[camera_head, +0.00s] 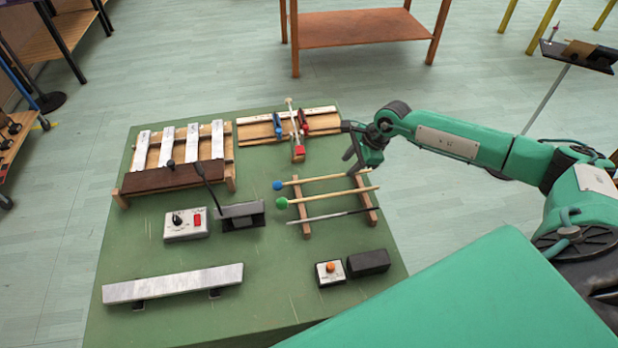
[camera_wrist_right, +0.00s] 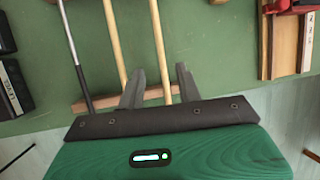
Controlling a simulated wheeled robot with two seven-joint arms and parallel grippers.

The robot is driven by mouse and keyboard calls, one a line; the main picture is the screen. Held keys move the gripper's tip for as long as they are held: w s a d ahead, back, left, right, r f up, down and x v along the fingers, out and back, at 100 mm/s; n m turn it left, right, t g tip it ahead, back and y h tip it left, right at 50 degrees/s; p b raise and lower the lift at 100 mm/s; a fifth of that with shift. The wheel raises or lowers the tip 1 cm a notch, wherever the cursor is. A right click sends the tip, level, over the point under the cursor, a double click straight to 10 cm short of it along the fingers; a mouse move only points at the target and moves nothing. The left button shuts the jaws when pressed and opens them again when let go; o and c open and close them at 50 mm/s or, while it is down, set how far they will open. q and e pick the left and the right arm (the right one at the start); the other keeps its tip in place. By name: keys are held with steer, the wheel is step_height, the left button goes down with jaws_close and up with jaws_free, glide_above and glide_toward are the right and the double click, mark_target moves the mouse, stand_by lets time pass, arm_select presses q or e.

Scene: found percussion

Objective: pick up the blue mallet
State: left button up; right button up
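The blue mallet (camera_head: 326,178) lies on a small wooden rack (camera_head: 302,220) on the green table, its round blue head at the left end. In the right wrist view its wooden handle (camera_wrist_right: 156,40) runs between my right gripper's fingers. My right gripper (camera_head: 352,162) is open over the handle's right part; it also shows in the wrist view (camera_wrist_right: 160,87). I cannot tell whether the fingers are level with the handle or still above it. The blue head is outside the wrist view. My left gripper is not in view.
The green mallet (camera_head: 330,196) and a thin dark rod (camera_head: 325,216) lie alongside on the same rack. A wooden board with red and blue clamps (camera_head: 290,125) sits behind. A xylophone (camera_head: 175,160), switch boxes and a metal bar (camera_head: 172,285) stand left and in front.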

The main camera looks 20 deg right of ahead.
mark_target(339, 175)
steer(key=p+x, duration=0.2)
steer(key=x, duration=0.3)
steer(key=shift+w+f, duration=0.1)
steer(key=shift+f, duration=0.05)
steer(key=shift+a+f, duration=0.1)
steer(key=shift+f, duration=0.2)
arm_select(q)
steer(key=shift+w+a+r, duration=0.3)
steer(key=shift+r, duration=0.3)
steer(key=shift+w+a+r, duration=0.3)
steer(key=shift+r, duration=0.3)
arm_select(e)
steer(key=shift+c, duration=0.2)
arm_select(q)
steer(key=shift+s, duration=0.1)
arm_select(e)
jaws_close()
